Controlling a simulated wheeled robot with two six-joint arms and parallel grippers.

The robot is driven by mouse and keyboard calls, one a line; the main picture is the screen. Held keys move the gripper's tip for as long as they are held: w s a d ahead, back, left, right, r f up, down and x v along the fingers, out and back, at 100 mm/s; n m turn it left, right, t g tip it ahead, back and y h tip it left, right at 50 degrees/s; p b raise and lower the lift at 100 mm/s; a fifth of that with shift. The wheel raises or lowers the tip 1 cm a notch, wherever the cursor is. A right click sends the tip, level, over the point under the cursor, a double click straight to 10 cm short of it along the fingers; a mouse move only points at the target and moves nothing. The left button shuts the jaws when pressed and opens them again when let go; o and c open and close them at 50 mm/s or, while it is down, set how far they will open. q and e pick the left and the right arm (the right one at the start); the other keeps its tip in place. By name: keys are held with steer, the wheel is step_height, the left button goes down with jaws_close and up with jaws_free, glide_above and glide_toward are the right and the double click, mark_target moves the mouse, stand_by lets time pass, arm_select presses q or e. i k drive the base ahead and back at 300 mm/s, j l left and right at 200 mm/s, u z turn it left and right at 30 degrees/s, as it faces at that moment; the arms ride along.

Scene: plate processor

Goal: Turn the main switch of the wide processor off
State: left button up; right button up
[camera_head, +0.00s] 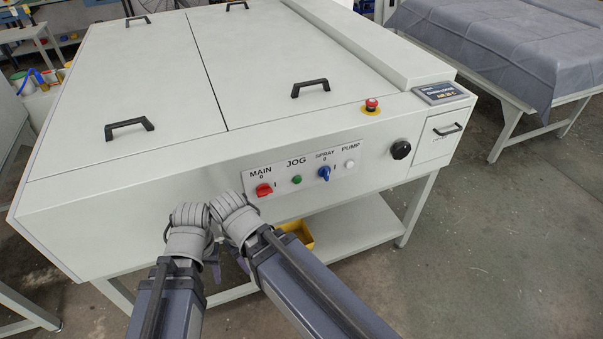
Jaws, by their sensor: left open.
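The wide processor (130,195) is a large light-grey cabinet with a control strip on its front. The red main switch (264,189) is at the left end of that strip, under the label MAIN, with a 0 above it and an I to its right. Its handle appears to lie sideways, towards the I, but it is small. My left gripper (212,274) is open, low in front of the cabinet, below and left of the switch and apart from it. It is partly hidden by my wrists. My right arm reaches in beside it; its gripper's fingers are hidden.
Right of the switch are a green JOG button (296,179), a blue SPRAY knob (324,173), a white PUMP button (350,164) and a black knob (400,149). A red emergency stop (371,105) sits on top. A lower shelf (345,225) holds a yellow bin (297,233).

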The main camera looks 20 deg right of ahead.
mark_target(264, 190)
steer(key=k+l+z, duration=0.35)
steer(key=l, duration=0.25)
steer(key=k+l+z, duration=0.2)
steer(key=k+l, duration=0.05)
steer(key=l, duration=0.1)
